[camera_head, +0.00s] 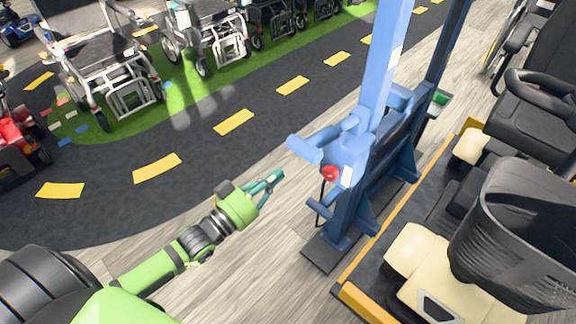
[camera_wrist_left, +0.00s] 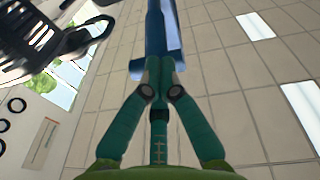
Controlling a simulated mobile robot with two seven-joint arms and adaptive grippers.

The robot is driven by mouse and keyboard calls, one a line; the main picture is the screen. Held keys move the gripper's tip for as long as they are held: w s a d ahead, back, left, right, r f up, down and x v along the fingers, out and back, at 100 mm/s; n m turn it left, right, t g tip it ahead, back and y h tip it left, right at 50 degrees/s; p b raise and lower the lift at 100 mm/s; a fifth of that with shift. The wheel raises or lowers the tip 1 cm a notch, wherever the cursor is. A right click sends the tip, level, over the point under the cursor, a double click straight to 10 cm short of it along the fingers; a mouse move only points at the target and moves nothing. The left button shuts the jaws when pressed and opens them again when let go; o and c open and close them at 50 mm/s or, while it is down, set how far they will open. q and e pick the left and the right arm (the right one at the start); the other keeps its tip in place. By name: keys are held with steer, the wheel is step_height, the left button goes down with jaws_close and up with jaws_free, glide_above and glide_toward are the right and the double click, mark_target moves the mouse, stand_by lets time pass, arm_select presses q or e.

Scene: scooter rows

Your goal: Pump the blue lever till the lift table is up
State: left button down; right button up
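The blue lever (camera_head: 305,149) sticks out to the left from the blue lift's upright frame, as a thick bar with a rounded end. The lift table (camera_head: 358,302) is a dark platform with a yellow edge, low near the floor, bearing a cream and black scooter. My left gripper (camera_head: 279,176) is below and left of the lever's end, apart from it in the head view. Its teal fingers meet at the tips in the left wrist view (camera_wrist_left: 159,64), with nothing seen between them. Blue lift parts (camera_wrist_left: 163,30) show beyond the tips. My right gripper is not in view.
A tall blue post (camera_head: 385,65) rises above the lever, and a red knob (camera_head: 330,173) sits just below it. The scooter's dark basket (camera_head: 515,240) is at the right. Bare wooden floor lies around my left gripper. Wheelchairs (camera_head: 110,75) stand far back left.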

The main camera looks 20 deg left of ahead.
arm_select(q)
steer(key=shift+v, duration=1)
steer(key=shift+r, duration=0.2)
steer(key=w+d+r+m+g+y+p, duration=0.1)
steer(key=d+r+g+y+p, duration=0.1)
steer(key=r+p, duration=0.5)
steer(key=w+d+r+m+g+y+p, duration=0.1)
steer(key=w+d+r+m+g+p, duration=0.1)
steer(key=r+p, duration=0.6)
step_height(320, 180, up, 2)
steer(key=shift+d+r+g+y, duration=0.1)
steer(key=shift+d+g+y, duration=0.3)
steer(key=shift+d+g, duration=0.35)
steer(key=shift+a, duration=0.15)
